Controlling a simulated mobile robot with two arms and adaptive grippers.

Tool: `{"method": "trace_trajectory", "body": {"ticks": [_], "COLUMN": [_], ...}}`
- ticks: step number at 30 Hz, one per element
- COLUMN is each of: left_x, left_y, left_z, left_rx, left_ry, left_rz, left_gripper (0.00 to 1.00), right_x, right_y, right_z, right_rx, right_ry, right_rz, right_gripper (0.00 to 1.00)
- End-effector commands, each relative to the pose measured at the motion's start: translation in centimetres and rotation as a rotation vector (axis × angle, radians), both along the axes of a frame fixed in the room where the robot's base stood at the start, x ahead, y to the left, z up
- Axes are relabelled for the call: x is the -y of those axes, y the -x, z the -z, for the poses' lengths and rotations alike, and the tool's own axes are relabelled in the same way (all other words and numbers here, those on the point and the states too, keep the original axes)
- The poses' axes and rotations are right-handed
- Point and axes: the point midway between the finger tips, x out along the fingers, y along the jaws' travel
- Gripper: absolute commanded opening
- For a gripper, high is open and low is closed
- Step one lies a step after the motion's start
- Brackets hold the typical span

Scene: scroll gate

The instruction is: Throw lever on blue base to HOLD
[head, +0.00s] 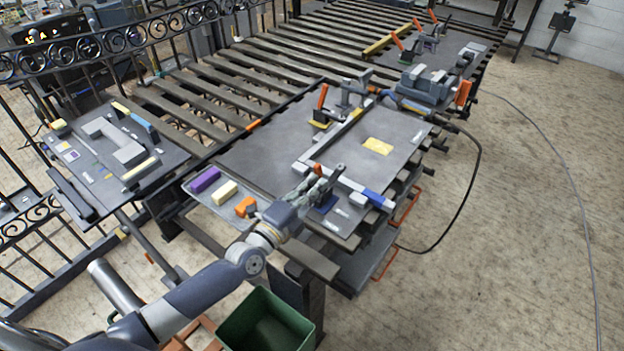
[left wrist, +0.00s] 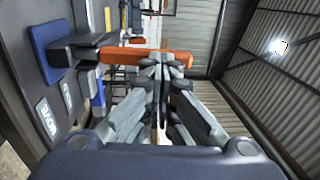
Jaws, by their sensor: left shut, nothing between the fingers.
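The blue base (head: 327,205) sits near the front edge of the grey table, partly hidden behind my left gripper. It shows at the left of the left wrist view (left wrist: 50,52). Its lever has an orange handle (left wrist: 145,57), whose tip shows beside the fingers in the head view (head: 317,168). My left gripper (head: 338,172) is shut and empty, its fingertips (left wrist: 165,62) at the handle's end; I cannot tell whether they touch. Two white labels lie by the base; one (left wrist: 47,117) seems to read MOVE, the other (left wrist: 67,95) is unclear. My right gripper is not in view.
Another orange lever (head: 322,97) stands on a yellow base behind. A grey bar with a blue end (head: 375,197) lies close right of the blue base. A tray (head: 225,211) with purple and cream blocks is at left. A green bin (head: 262,325) stands below.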

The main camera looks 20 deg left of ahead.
Motion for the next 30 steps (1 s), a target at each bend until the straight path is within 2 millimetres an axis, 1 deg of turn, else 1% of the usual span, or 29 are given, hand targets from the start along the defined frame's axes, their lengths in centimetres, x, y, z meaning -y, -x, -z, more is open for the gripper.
{"method": "trace_trajectory", "body": {"ticks": [1,6,12,18,30], "left_x": [0.0,0.4,0.8,1.2,1.2], "left_y": [-0.2,-0.9,-2.2,-3.2,-3.3], "left_z": [-0.9,-1.1,-1.2,-1.3,-1.2], "left_rx": [-0.009,-0.038,-0.035,-0.033,-0.037], "left_ry": [-0.002,-0.012,-0.012,-0.011,-0.011], "left_rz": [-0.002,-0.002,-0.002,-0.002,-0.001], "left_gripper": [0.0,0.0,0.0,0.0,0.0], "right_x": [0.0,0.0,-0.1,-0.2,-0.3], "right_y": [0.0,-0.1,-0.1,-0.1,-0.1], "right_z": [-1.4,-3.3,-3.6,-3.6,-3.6], "right_rx": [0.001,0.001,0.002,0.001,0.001], "right_ry": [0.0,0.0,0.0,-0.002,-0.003], "right_rz": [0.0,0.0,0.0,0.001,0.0], "right_gripper": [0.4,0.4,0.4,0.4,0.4]}}
